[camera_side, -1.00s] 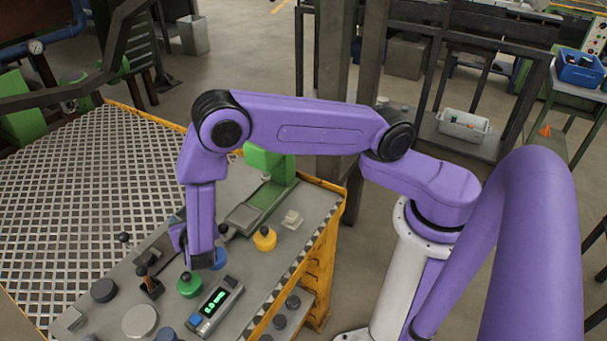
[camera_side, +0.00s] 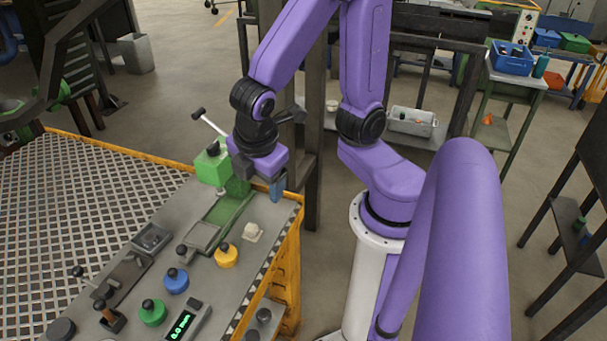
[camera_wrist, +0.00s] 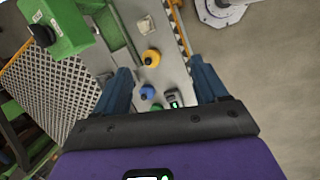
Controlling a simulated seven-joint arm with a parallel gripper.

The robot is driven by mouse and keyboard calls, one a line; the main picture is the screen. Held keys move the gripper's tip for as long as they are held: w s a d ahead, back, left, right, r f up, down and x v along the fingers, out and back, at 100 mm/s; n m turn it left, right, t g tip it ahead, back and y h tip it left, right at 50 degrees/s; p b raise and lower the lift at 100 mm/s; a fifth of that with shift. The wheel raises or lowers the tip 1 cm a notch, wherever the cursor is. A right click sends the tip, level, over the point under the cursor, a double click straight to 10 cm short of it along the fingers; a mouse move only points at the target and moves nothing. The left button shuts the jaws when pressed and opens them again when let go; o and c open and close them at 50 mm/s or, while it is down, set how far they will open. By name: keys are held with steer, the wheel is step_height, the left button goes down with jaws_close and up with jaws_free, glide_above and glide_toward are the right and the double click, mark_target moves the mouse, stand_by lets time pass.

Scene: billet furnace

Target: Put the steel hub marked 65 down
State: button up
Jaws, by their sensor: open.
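My gripper (camera_side: 277,188) is raised over the far right end of the grey bench, beside the green machine. In the wrist view its two blue fingers (camera_wrist: 163,85) are spread wide with nothing between them. I cannot read a 65 on anything, so I cannot tell which piece is the steel hub. A dark grey round piece (camera_side: 61,329) lies at the near left of the bench, cut by the frame edge. Yellow (camera_side: 226,256), blue (camera_side: 175,281) and green (camera_side: 153,312) round pieces with black knobs stand on the bench, apart from my gripper.
The green machine (camera_side: 212,166) with a lever stands close left of my gripper. A digital readout (camera_side: 184,325) sits at the near edge of the bench. A small pale block (camera_side: 252,232) and a grey tray (camera_side: 152,238) lie on it. A metal grating (camera_side: 80,210) lies left.

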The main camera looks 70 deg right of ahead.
steer(key=s+d+r+m+g+y, duration=0.1)
steer(key=s+r+m+y, duration=0.1)
steer(key=s, duration=0.6)
steer(key=shift+d+g+y, duration=0.25)
steer(key=shift+g+y, duration=0.05)
steer(key=shift+y, duration=0.2)
stand_by(0.5)
